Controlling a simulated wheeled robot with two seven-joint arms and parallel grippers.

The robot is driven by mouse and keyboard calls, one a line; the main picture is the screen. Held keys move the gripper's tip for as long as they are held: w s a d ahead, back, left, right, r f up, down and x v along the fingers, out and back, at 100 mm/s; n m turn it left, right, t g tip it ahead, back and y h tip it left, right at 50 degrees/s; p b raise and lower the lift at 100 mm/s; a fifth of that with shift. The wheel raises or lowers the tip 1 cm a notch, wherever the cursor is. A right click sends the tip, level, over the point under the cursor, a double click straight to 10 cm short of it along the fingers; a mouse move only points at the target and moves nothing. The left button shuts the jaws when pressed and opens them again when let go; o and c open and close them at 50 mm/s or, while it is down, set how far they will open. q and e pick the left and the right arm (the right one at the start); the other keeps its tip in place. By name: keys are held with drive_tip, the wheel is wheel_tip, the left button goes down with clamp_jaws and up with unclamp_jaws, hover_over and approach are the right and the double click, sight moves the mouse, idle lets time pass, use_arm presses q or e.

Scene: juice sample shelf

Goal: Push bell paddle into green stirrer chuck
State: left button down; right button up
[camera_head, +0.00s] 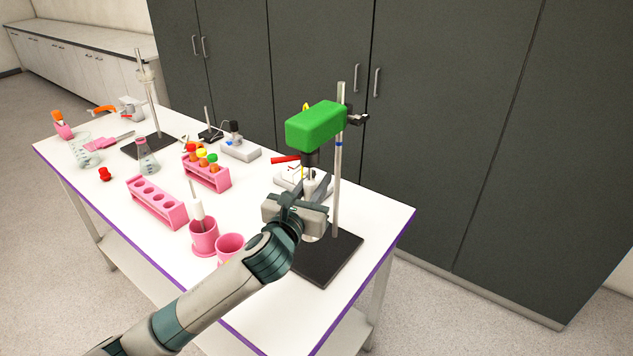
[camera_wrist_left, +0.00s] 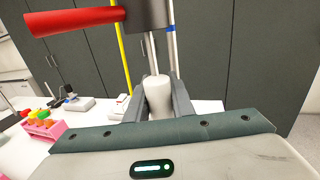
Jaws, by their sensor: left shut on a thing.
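The green stirrer (camera_head: 316,124) is held on a stand at the right end of the table. Its dark chuck (camera_head: 311,158) points down and also shows at the top of the left wrist view (camera_wrist_left: 149,14). My left gripper (camera_head: 310,192) is below the chuck, shut on the bell paddle. In the left wrist view, the paddle's white part (camera_wrist_left: 158,88) is between the fingers of the gripper (camera_wrist_left: 158,100). Its thin shaft rises upright to the chuck's lower end. I cannot tell whether the tip is inside. My right gripper is not in view.
A red handle (camera_head: 285,160) sticks out left beside the chuck. The stand's rod (camera_head: 339,190) rises close to the right of my gripper from a black base (camera_head: 335,262). Pink cups (camera_head: 203,240) and pink racks (camera_head: 158,206) stand to the left. Dark cabinets are behind.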

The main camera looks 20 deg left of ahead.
use_arm(q)
drive_tip(key=shift+p, duration=0.45)
idle(0.3)
drive_tip(key=shift+r+p, duration=1.1)
drive_tip(key=shift+p, duration=0.15)
idle(0.4)
drive_tip(key=shift+a+r, duration=0.1)
drive_tip(key=shift+r, duration=0.2)
drive_tip(key=c, duration=1.5)
unclamp_jaws()
drive_tip(key=shift+o, duration=0.2)
drive_tip(key=shift+f, duration=0.1)
drive_tip(key=shift+f, duration=0.15)
drive_tip(key=shift+s, duration=0.15)
